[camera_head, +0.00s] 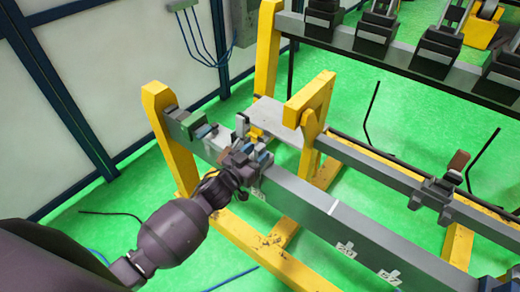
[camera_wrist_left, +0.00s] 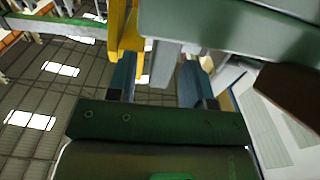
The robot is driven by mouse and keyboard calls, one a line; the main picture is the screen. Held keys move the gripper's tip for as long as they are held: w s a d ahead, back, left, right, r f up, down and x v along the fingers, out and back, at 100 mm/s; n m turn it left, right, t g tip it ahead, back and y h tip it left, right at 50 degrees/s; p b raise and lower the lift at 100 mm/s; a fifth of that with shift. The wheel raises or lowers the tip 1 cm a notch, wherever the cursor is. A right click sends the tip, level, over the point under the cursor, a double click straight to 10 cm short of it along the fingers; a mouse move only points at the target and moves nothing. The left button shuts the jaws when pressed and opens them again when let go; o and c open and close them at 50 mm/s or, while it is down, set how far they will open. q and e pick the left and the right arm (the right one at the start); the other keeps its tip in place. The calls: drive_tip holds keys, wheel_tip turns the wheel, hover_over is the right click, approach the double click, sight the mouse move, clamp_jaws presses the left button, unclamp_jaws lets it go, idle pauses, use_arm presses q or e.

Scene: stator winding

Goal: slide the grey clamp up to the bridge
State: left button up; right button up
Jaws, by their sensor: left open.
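In the head view the grey clamp (camera_head: 243,148) sits on the front grey rail, near its far left end, partly hidden by my left gripper (camera_head: 252,166). The gripper is at the clamp, its jaws open. In the left wrist view my left gripper (camera_wrist_left: 160,82) shows two bluish fingers apart, with a pale grey upright piece (camera_wrist_left: 166,60) between them; I cannot tell whether they touch it. The likely bridge is the yellow angled frame (camera_head: 311,98) with a pale plate, just behind and right of the clamp. My right gripper is not in view.
The front rail (camera_head: 335,222) runs clear to the lower right. A second rail (camera_head: 378,162) carries another clamp with a brown handle (camera_head: 457,161). Several dark fixtures stand along the back rail. Yellow posts hold the rails.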

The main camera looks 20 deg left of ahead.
use_arm(q)
drive_tip(key=shift+x, duration=1)
clamp_jaws()
